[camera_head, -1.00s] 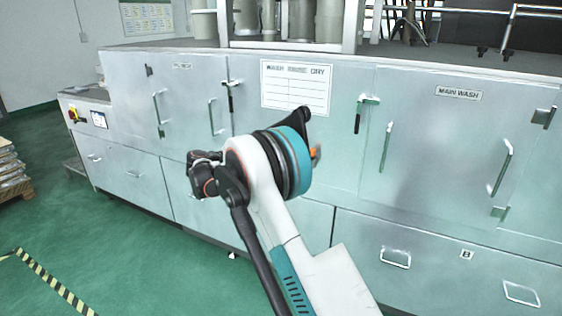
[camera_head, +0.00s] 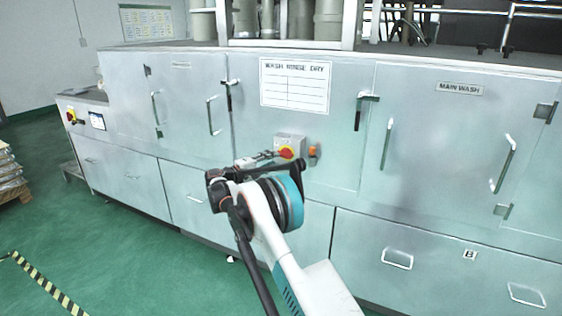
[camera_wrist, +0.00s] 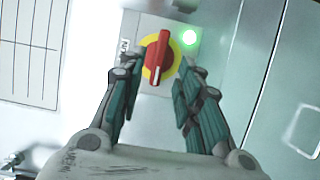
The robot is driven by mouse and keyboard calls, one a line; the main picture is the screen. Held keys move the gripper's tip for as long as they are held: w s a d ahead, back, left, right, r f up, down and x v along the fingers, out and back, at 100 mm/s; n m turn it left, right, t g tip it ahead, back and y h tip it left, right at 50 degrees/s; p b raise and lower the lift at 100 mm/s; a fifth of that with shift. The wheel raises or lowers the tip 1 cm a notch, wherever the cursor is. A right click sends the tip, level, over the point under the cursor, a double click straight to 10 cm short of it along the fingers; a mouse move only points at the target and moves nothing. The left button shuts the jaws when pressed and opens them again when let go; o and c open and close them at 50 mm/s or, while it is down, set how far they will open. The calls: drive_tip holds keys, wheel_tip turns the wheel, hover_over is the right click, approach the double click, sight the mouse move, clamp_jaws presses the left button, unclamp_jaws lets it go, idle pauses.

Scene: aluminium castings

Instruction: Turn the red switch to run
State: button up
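The red switch (camera_head: 286,152) is a red handle on a round yellow plate, fixed to a small grey box on the front of the washing machine. In the wrist view the red handle (camera_wrist: 157,57) stands nearly upright in the picture, slightly tilted, with a green light (camera_wrist: 189,37) lit beside it. Contact with the handle cannot be told.
A small orange part (camera_head: 313,152) is right of the switch. A second red and yellow switch (camera_head: 71,115) sits at the machine's far left beside a small screen (camera_head: 97,121). A chart (camera_head: 295,86) hangs above. Door handles (camera_head: 387,145) stick out.

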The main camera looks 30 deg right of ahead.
sight(282, 156)
drive_tip(key=shift+b+x, duration=0.7)
drive_tip(key=shift+x, duration=2.05)
drive_tip(key=shift+c, duration=0.6)
clamp_jaws()
